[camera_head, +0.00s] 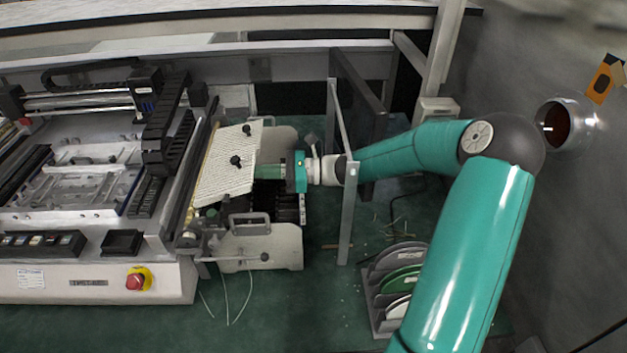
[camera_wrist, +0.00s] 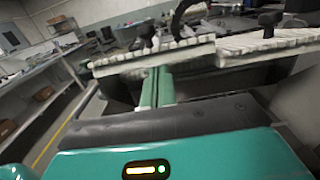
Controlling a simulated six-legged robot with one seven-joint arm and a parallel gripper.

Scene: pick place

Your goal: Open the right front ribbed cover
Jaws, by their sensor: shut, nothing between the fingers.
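The ribbed cover (camera_head: 226,172) is a pale, ribbed panel with two black knobs, tilted at the right end of the machine in the head view. In the wrist view its near edge (camera_wrist: 255,48) runs across the upper part of the picture, with black knobs above it. My gripper (camera_head: 262,171) is at the cover's right edge, its green fingers shut together and empty. In the wrist view the fingers (camera_wrist: 155,75) reach to or just under that edge. I cannot tell whether they touch it; the very tips are hard to make out.
A grey upright post (camera_head: 347,215) stands close beside my forearm. A metal handle (camera_head: 250,224) and a pale side plate (camera_head: 265,249) are in front of the cover. A rack of reels (camera_head: 398,283) is on the green floor. A red emergency button (camera_head: 135,281) is at the machine's front.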

